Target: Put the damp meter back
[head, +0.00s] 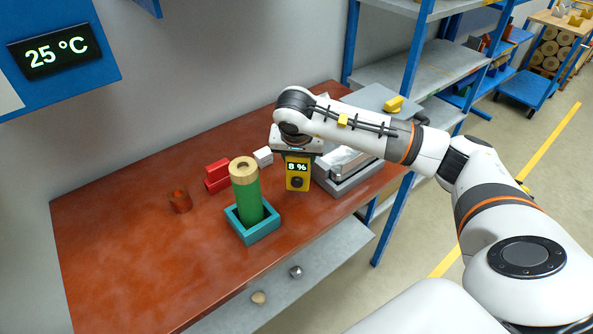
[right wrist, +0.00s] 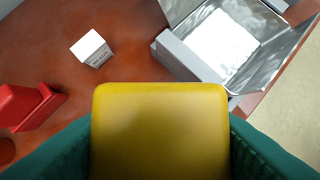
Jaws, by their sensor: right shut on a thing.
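The damp meter (head: 297,181) is a yellow block with a dark display reading "8 %" and a dark round knob below it. My right gripper (head: 297,154) is shut on its top end from above and holds it upright, just left of the metal box. I cannot tell whether its bottom touches the bench. In the right wrist view the yellow meter (right wrist: 160,130) fills the space between the two teal fingers. A red stepped block (head: 217,176), perhaps a holder, stands empty on the bench left of the meter. It also shows in the right wrist view (right wrist: 30,106). My left gripper is out of view.
A green cylinder with a wooden top (head: 246,190) stands in a teal tray (head: 262,232). A small white box (head: 263,157), a brownish-red piece (head: 180,201) and an open foil-lined metal box (head: 345,182) share the bench (head: 130,260). The front left of the bench is clear.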

